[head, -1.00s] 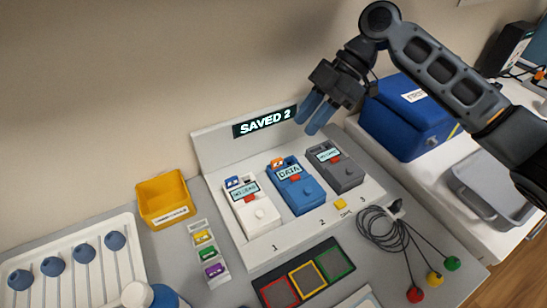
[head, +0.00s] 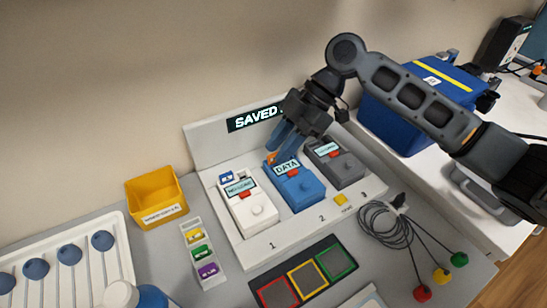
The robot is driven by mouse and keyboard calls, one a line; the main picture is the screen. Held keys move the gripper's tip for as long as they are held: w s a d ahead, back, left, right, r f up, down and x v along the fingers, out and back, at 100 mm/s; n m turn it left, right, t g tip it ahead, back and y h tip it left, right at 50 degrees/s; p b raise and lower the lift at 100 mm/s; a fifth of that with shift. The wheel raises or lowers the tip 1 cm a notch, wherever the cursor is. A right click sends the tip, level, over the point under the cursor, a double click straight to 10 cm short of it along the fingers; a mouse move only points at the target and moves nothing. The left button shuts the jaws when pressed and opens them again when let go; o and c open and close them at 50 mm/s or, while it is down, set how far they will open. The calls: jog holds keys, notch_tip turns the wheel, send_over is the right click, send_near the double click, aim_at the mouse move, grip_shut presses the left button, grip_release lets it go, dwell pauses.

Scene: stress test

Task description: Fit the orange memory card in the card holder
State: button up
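The orange memory card (head: 271,157) sticks up at the top end of the blue device (head: 295,192) marked DATA, in position 2. My gripper (head: 280,147) is at that top end, its blue fingertips down around or just beside the card. Whether the fingers are closed on it cannot be made out. The card holder (head: 220,280) is a narrow light strip left of the device stand, holding a yellow card (head: 194,236), a green card (head: 202,254) and a purple card (head: 207,270). Its top slot (head: 190,225) looks empty.
A white device (head: 248,205) with a blue card and a grey device (head: 343,170) flank the blue one. A yellow bin (head: 155,197) stands behind the holder. A white tray (head: 120,260) and a bottle (head: 140,295) are at left. Cables (head: 385,228) lie at right.

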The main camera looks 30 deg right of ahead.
grip_shut()
dwell(0.3)
notch_tip(320, 180, up, 6)
jog(key=p, duration=0.3)
jog(key=shift+p, duration=0.4)
